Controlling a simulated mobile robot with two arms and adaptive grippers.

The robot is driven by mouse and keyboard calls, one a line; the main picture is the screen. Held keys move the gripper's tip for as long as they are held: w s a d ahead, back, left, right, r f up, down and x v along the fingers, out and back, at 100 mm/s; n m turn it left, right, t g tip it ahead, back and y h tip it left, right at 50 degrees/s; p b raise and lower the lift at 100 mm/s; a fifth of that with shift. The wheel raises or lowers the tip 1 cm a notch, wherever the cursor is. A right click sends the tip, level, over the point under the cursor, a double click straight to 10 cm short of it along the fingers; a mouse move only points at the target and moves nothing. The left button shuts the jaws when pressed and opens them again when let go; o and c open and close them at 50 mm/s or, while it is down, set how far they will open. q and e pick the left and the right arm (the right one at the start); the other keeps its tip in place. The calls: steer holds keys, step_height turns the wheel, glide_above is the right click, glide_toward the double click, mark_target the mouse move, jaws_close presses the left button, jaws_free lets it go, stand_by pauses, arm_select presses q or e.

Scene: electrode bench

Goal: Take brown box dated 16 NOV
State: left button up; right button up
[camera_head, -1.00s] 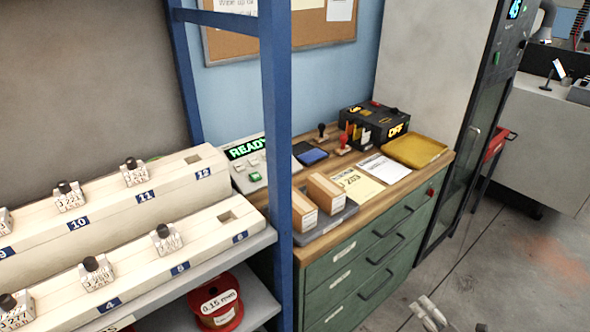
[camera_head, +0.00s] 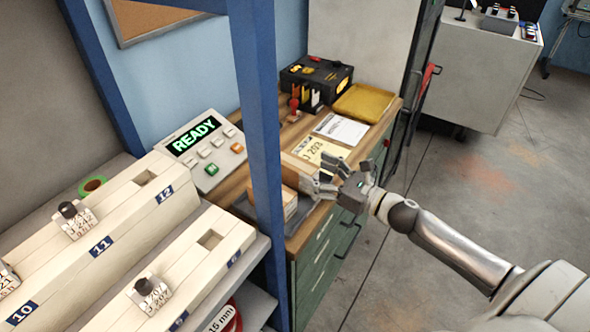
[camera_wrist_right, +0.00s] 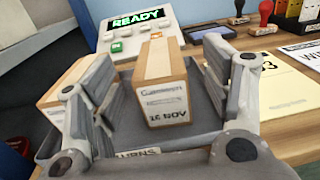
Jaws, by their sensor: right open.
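Two brown boxes with white labels stand in a grey tray (camera_wrist_right: 190,156) on the wooden cabinet top. In the right wrist view one brown box (camera_wrist_right: 160,78) is between my right fingers, with gaps at its sides. Its label has a date line that looks upside down, which I cannot read surely. The other brown box (camera_wrist_right: 62,95) is to the left, partly hidden by the left finger; its date is not legible. My right gripper (camera_head: 324,176) is open at the boxes, in from the right. In the head view a box (camera_head: 290,202) is partly hidden by the blue post. My left gripper is out of view.
A READY panel (camera_head: 212,172) is behind. A yellow card (camera_head: 318,154), a white sheet (camera_head: 341,128), a yellow tray (camera_head: 364,102) and a dark box (camera_head: 316,82) lie farther back. Electrode racks (camera_head: 130,205) fill the left.

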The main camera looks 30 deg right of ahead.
mark_target(296, 163)
steer(key=shift+w+a, duration=0.3)
steer(key=shift+w, duration=0.3)
steer(key=shift+w+a, duration=0.1)
steer(key=shift+w+a+r+p, duration=0.1)
steer(key=shift+w+p, duration=0.15)
steer(key=shift+p, duration=0.15)
steer(key=p+x, duration=0.1)
steer(key=x, duration=0.2)
steer(key=shift+w+a, duration=0.1)
steer(key=shift+w+a+f+p, duration=0.3)
steer(key=shift+w, duration=0.2)
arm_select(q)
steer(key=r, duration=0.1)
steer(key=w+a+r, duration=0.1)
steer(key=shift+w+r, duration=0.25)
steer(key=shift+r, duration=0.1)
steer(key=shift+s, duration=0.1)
arm_select(e)
steer(key=shift+c, duration=0.2)
